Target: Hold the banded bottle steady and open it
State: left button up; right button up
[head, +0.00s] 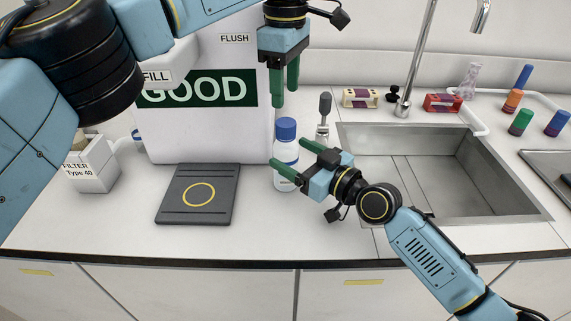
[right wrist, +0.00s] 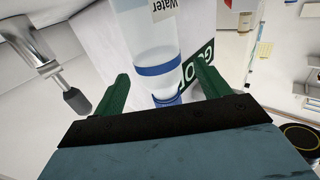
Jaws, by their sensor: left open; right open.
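The banded bottle (head: 286,152) stands upright on the counter, whitish with a blue cap (head: 286,129). In the right wrist view the bottle (right wrist: 151,38) appears upside down, with a blue band (right wrist: 158,70) and a "Water" label. My right gripper (head: 288,154) is open, its green fingers on either side of the bottle in the head view; contact cannot be told. In the right wrist view the bottle passes between the fingers (right wrist: 161,73). My left gripper (head: 284,98) is open and empty, pointing down just above the cap. The bottle's lower part is partly hidden by a right finger.
A white machine (head: 210,130) with a "GOOD" screen stands behind left. A dark pad (head: 198,208) with a yellow ring lies before it. A filter box (head: 92,165) is at left. The sink (head: 450,165) and its tap are at right. Front counter is clear.

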aim_at(296, 155)
jog(key=shift+x, duration=1.55)
